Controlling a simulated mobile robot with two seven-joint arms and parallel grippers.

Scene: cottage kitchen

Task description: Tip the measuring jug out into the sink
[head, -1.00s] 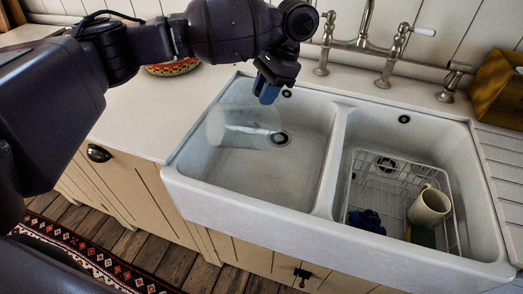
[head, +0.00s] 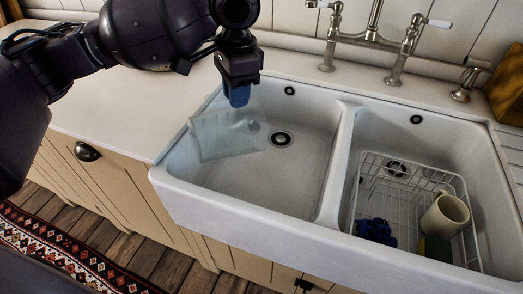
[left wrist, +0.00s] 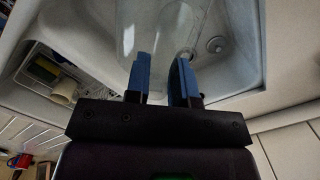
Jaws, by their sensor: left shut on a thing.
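The clear measuring jug (head: 222,134) is over the left basin of the white sink (head: 240,208), tipped well over to the side. It is see-through, so its rim and any contents are hard to make out. My left gripper (head: 239,96), with blue fingertips, is shut on the jug from above. In the left wrist view the jug (left wrist: 158,28) shows as clear walls between and beyond the two blue fingers (left wrist: 161,82). My right gripper is not in view.
The left basin's drain (head: 282,138) is clear. The right basin holds a wire rack (head: 375,165) with a cream mug (head: 444,214) and a dark blue item (head: 376,230). Taps (head: 372,38) stand behind the sink. Worktop (head: 130,100) at left is free.

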